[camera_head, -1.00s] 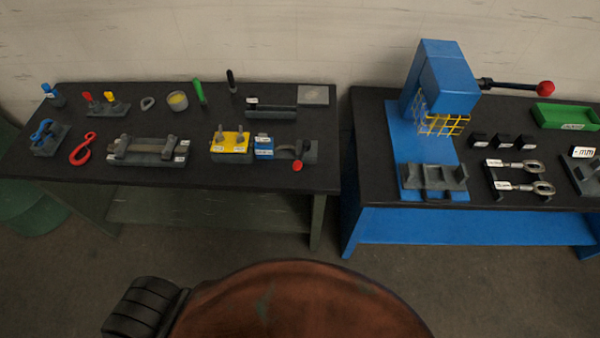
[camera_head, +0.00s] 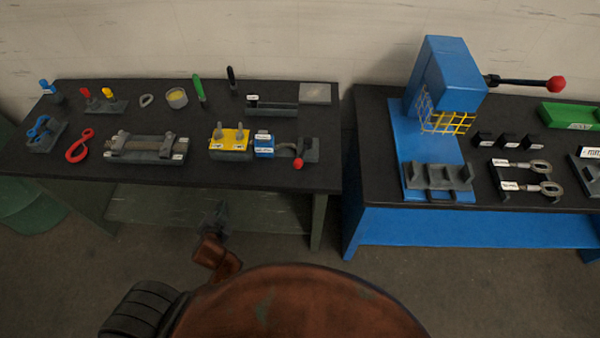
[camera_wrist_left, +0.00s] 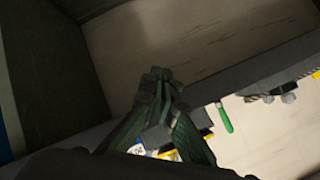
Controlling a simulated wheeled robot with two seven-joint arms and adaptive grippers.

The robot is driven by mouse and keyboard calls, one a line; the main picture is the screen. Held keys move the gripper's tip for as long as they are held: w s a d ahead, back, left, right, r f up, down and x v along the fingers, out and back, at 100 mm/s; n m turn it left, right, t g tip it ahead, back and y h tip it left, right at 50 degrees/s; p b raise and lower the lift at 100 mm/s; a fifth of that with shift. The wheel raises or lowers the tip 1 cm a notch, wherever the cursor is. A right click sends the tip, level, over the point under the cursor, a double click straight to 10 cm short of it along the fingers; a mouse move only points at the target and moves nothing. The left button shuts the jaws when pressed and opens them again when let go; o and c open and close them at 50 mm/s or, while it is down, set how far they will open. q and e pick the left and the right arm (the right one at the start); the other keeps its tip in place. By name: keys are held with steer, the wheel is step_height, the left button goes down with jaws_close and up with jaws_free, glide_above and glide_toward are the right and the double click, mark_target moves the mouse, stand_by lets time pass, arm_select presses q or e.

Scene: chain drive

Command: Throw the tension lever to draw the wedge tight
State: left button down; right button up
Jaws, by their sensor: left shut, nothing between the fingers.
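A small lever with a red knob (camera_head: 298,165) sits on a grey base (camera_head: 311,150) at the right front of the left black table; its knob points to the front edge. A blue labelled block (camera_head: 264,146) stands just left of it, beside a yellow plate with two grey pins (camera_head: 229,139). I cannot make out the wedge itself. My left gripper (camera_head: 216,212) is shut and empty, in front of and below the table's front edge, apart from the lever. Its dark fingers show in the left wrist view (camera_wrist_left: 160,80). My right gripper is not in view.
The left table (camera_head: 60,168) also holds a grey chain fixture (camera_head: 146,148), red (camera_head: 79,146) and blue tools, and a green-handled tool (camera_head: 199,88). A blue press (camera_head: 444,75) with a red-knobbed handle stands on the right table. A gap separates the tables.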

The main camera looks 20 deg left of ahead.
arm_select(q)
steer(key=w+d+r+m+t+h, duration=0.1)
steer(key=w+d+r+m+t, duration=0.25)
steer(key=r, duration=0.45)
steer(key=w+d+r+m+t+h, duration=0.15)
steer(key=w+r+m+t, duration=0.25)
steer(key=r, duration=0.4)
steer(key=d+f+m+g+h, duration=0.1)
steer(key=d+f+m+h, duration=0.1)
steer(key=d+m+h, duration=0.3)
steer(key=d+f+m+g+h, duration=0.2)
steer(key=d+m+h, duration=0.4)
steer(key=d+m, duration=0.4)
steer(key=s+d, duration=0.1)
steer(key=d, duration=0.2)
steer(key=shift+f, duration=0.35)
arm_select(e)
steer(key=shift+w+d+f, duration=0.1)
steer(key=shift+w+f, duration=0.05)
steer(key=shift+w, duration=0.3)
arm_select(q)
steer(key=shift+w+h, duration=0.1)
steer(key=shift+h, duration=0.15)
